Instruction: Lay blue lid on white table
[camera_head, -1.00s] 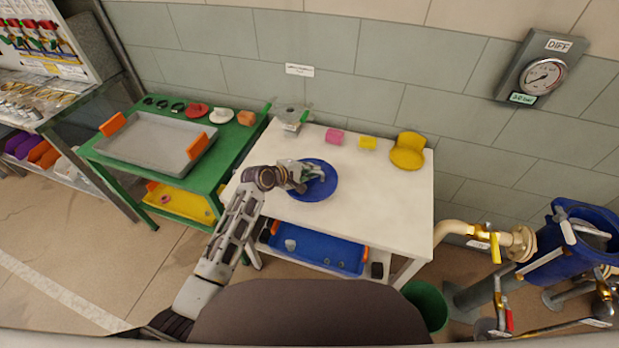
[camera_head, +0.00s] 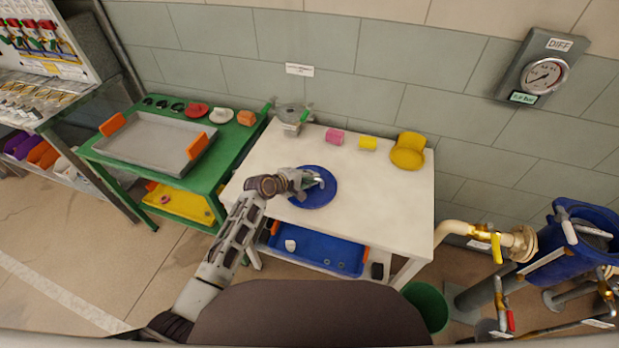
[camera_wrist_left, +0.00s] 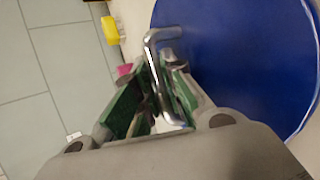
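The round blue lid (camera_head: 312,198) is over the left part of the white table (camera_head: 375,200), roughly level. I cannot tell whether it touches the tabletop. Its bent metal handle (camera_wrist_left: 166,85) is between the fingers of my left gripper (camera_wrist_left: 158,75) in the left wrist view. The fingers are close together around the handle and appear shut on it. In the head view the left gripper (camera_head: 312,180) comes in from the left above the lid, and the handle tip shows past the fingers. My right gripper is not in view.
A pink block (camera_head: 335,136), a yellow block (camera_head: 367,143) and a yellow dish-like piece (camera_head: 408,151) stand at the table's back. A metal device (camera_head: 292,116) is at its back left corner. The table's right and front right are clear. A green table (camera_head: 228,160) stands left.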

